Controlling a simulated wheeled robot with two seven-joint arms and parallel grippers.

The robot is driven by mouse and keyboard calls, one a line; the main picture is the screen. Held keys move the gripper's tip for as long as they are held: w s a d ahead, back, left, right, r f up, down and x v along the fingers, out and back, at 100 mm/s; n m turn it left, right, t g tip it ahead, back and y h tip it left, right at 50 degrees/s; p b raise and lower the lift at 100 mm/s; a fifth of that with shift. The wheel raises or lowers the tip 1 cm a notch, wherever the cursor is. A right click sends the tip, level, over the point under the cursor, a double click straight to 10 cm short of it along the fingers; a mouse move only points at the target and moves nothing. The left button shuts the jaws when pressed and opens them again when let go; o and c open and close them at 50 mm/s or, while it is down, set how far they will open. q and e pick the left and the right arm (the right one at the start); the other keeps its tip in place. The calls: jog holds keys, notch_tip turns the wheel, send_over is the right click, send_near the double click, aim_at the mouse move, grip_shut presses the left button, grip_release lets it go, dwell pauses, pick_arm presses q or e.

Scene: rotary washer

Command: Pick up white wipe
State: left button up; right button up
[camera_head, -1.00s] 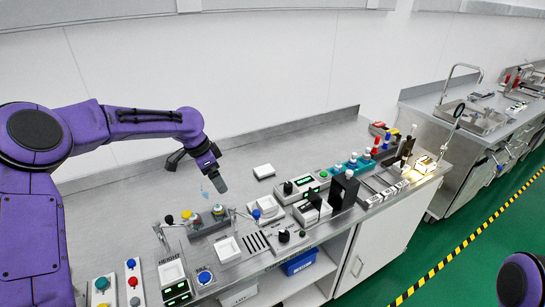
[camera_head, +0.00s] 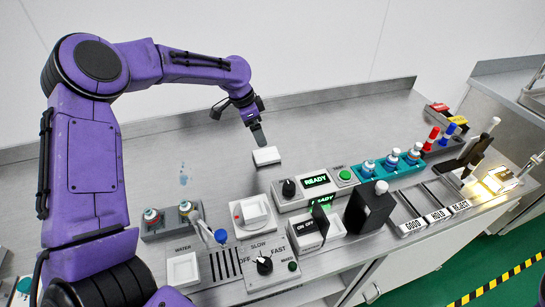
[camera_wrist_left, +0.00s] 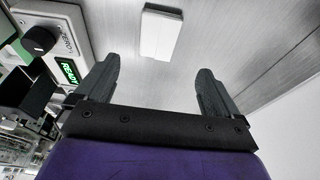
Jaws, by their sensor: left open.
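The white wipe (camera_head: 266,156) is a small flat white block lying on the steel worktop, just behind the READY unit. My left gripper (camera_head: 259,134) is right beside it at its back edge, pointing down, and overlaps it slightly in the head view. In the left wrist view the wipe (camera_wrist_left: 160,34) lies beyond the fingertips, roughly between them. The fingers of the left gripper (camera_wrist_left: 158,72) are apart with nothing between them. I cannot tell the exact height of the fingertips above the worktop. My right gripper is in no current view.
The READY unit (camera_head: 318,183) with a black knob stands in front of the wipe. Teal-based bottles (camera_head: 391,163) are to the right. The worktop behind and left is clear.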

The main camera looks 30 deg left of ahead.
aim_at(267, 154)
pick_arm(q)
jog(key=p+x, duration=0.2)
jog(key=x, duration=0.8)
jog(key=shift+s+d+p, duration=0.1)
jog(key=shift+s+p, duration=0.05)
jog(key=shift+p, duration=0.25)
jog(key=shift+f, duration=0.25)
jog(key=c, duration=1.2)
jog(key=shift+r, duration=0.15)
jog(key=shift+r+b, duration=0.3)
jog(key=shift+b, duration=0.1)
jog(key=r, duration=0.1)
jog(key=r+b, duration=0.1)
jog(key=r, duration=0.1)
jog(key=shift+s+d+r, duration=0.15)
jog(key=shift+d+r, duration=0.05)
jog(key=shift+d, duration=0.1)
jog(key=s+d+r+b, duration=0.3)
jog(key=s+d+r, duration=0.5)
jog(key=s+r, duration=0.1)
jog(key=shift+s+d, duration=0.2)
jog(key=shift+s, duration=0.5)
